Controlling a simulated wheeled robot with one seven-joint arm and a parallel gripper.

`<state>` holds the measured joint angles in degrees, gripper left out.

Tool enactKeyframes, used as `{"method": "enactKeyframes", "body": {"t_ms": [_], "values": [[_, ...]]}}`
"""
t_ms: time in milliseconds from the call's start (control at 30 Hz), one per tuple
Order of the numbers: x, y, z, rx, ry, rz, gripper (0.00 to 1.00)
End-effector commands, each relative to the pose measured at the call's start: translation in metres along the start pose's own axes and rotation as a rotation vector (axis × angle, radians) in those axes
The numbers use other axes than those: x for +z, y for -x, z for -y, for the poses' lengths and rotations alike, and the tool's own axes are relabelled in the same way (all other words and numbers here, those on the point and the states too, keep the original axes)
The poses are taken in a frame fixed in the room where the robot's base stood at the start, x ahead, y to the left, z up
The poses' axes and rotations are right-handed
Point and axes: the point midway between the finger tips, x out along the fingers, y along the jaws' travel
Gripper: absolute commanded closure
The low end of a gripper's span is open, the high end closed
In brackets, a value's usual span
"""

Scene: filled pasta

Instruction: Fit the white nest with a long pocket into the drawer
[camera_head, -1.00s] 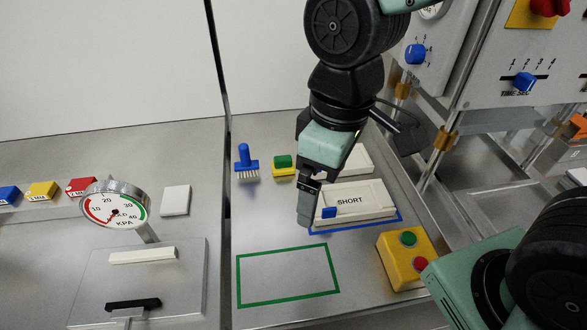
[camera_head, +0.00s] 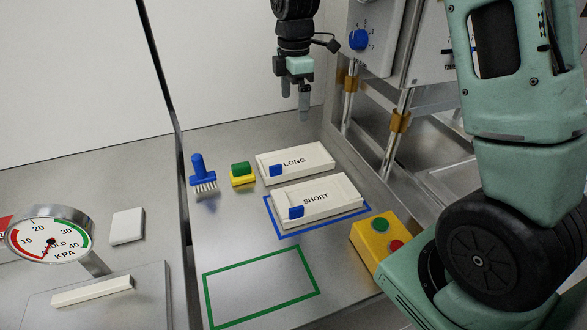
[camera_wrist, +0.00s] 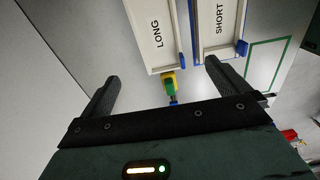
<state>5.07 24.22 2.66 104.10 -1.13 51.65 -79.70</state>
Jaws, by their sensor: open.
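The white nest marked LONG (camera_head: 296,161) lies on the metal worktop, behind the white nest marked SHORT (camera_head: 317,201). Each has a blue tab at its left end. The SHORT nest lies within a blue outline (camera_head: 288,236). In the wrist view the LONG nest (camera_wrist: 153,28) is ahead at the top middle, with the SHORT nest (camera_wrist: 215,25) to its right. My gripper (camera_head: 294,115) is open and empty, raised behind the LONG nest and apart from it. Its two fingers also show in the wrist view (camera_wrist: 160,77). I cannot make out which part is the drawer.
A blue brush (camera_head: 202,178) and a green-and-yellow block (camera_head: 242,174) stand left of the LONG nest. A yellow button box (camera_head: 379,238) is at the right. A green outline (camera_head: 262,289) on the near worktop is empty. A dial gauge (camera_head: 49,238) stands left.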

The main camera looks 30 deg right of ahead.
Motion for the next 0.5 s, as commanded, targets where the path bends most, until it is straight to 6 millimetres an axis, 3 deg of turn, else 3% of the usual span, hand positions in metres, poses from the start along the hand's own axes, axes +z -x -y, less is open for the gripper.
{"method": "enactKeyframes", "body": {"t_ms": [167, 500], "values": [[0.006, -0.018, -0.004, -0.004, 0.016, 0.005, 0.0], [0.006, -0.087, -0.003, -0.006, 0.015, 0.005, 0.0]]}}
